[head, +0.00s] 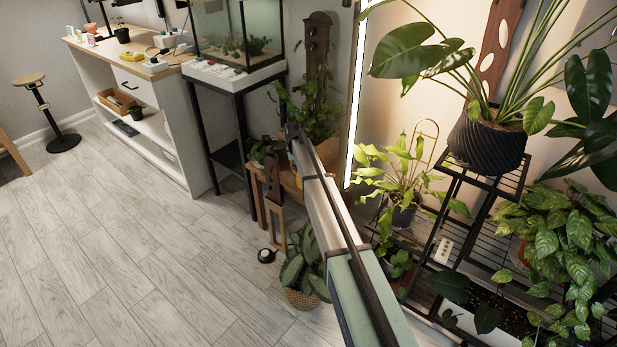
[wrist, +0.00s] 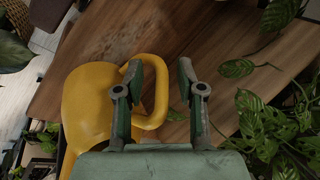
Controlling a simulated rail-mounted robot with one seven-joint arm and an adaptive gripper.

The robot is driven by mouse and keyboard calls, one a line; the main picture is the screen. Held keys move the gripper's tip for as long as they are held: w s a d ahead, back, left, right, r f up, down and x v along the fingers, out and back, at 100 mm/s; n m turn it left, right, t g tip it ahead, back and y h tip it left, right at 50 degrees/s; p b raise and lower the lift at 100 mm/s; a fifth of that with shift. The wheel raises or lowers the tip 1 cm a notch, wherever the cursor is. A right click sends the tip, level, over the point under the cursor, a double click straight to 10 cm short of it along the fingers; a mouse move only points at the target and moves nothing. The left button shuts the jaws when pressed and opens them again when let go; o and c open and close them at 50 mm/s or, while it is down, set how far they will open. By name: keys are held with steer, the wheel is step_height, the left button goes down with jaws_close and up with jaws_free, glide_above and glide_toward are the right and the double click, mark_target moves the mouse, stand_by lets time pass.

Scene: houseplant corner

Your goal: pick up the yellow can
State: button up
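The yellow can (wrist: 88,105) has a rounded body and a loop handle (wrist: 161,92). It stands on a brown wooden top (wrist: 215,38), left of centre in the wrist view. My gripper (wrist: 158,72) is open and empty. Its left finger overlaps the opening of the handle loop, and its right finger is outside the loop. The handle's outer bar shows between the fingers; I cannot tell if they are at its height.
Leafy plants (wrist: 265,125) crowd the right side in the wrist view. In the head view, a fish tank (head: 230,35) stands behind and left, a potted plant (head: 303,270) sits on the floor, and a black rack (head: 450,200) of plants fills the right.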

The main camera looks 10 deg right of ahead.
jaws_close()
steer(key=shift+r, duration=0.2)
steer(key=shift+s+a+r, duration=0.1)
steer(key=shift+a+r, duration=0.1)
steer(key=shift+r, duration=0.35)
step_height(320, 180, up, 10)
steer(key=r+p, duration=0.1)
steer(key=p, duration=0.1)
steer(key=s+a, duration=1.2)
steer(key=a, duration=0.3)
steer(key=shift+s+f+p, duration=0.25)
steer(key=shift+f+p, duration=0.1)
steer(key=shift+f, duration=0.1)
